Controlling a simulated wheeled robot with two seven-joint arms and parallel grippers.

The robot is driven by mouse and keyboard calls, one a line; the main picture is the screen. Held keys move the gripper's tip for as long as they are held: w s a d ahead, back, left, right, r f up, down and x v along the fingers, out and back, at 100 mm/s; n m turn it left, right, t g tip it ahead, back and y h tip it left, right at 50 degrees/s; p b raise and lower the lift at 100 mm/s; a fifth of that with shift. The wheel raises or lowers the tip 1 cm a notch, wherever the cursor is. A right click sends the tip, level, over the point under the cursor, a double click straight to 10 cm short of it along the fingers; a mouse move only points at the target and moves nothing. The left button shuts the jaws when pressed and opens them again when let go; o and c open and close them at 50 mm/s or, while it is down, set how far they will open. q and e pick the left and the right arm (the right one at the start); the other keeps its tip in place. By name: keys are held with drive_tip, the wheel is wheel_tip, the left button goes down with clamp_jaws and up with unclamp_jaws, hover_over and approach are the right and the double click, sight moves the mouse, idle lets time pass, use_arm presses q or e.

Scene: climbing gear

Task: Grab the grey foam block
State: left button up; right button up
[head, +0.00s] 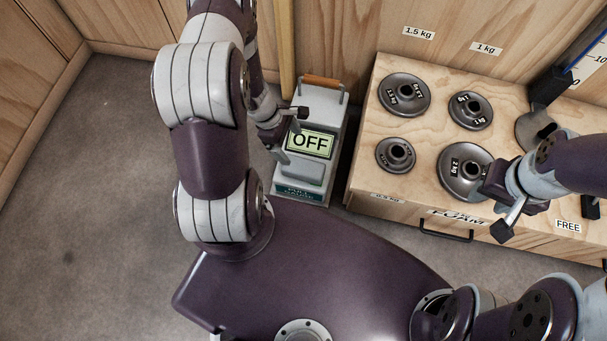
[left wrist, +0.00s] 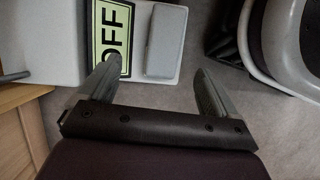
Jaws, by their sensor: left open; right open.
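I see no loose grey foam block in either view. A drawer front (head: 441,236) with a dark handle, below a label reading FOAM, is shut in the wooden cabinet, so its inside is hidden. My left gripper (head: 293,128) is open and empty over a pale grey machine (head: 337,135) with an OFF sign. In the left wrist view my left gripper (left wrist: 156,84) has its two fingers apart, near the machine's OFF sign (left wrist: 112,38) and raised grey pad (left wrist: 166,40). My right gripper (head: 514,207) is open and empty, above the cabinet's front edge beside the weights.
Round metal weights, such as one front disc (head: 395,155), lie on the cabinet top (head: 362,137). A FREE label (head: 568,226) is on the cabinet front at right. A yellow post (head: 286,50) stands behind the machine. The floor (head: 90,190) at left is clear.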

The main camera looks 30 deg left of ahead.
sight(303, 166)
use_arm(q)
drive_tip(key=b+x, duration=0.3)
drive_tip(key=x, duration=0.1)
drive_tip(key=b+x, duration=0.3)
drive_tip(key=x, duration=0.1)
drive_tip(key=s+b+x, duration=0.1)
drive_tip(key=b+x, duration=0.2)
drive_tip(key=x, duration=0.1)
drive_tip(key=shift+w+d+f, duration=0.1)
drive_tip(key=shift+d+f, duration=0.1)
drive_tip(key=shift+f, duration=0.2)
drive_tip(key=shift+r, duration=0.1)
drive_tip(key=c, duration=1)
